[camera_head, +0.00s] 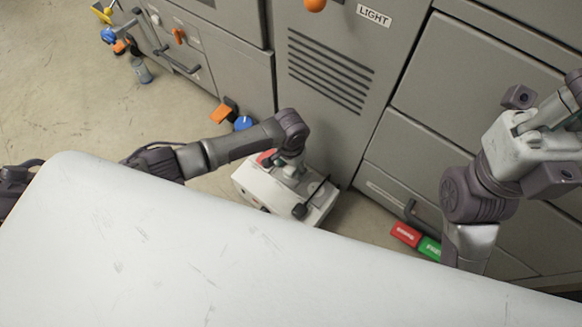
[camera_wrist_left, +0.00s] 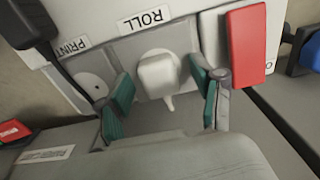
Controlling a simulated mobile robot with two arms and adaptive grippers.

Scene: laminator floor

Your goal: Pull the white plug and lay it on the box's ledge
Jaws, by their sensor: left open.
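The white box (camera_head: 245,182) stands on the floor against the grey cabinets, partly hidden by my left arm. In the left wrist view the white plug (camera_wrist_left: 158,73) sits at the box's face below the ROLL label (camera_wrist_left: 143,20). My left gripper (camera_head: 291,168) is over the box; in the wrist view its green-padded fingers (camera_wrist_left: 162,100) are open, one on each side of the plug, with gaps. I cannot make out the box's ledge clearly. My right arm is at the right of the head view; its fingers cannot be made out.
On the box are a red block (camera_wrist_left: 246,46) and a black part with a cable (camera_wrist_left: 32,22), near the PRINT label (camera_wrist_left: 70,47). Red (camera_head: 405,234) and green (camera_head: 430,248) blocks lie right of the box.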

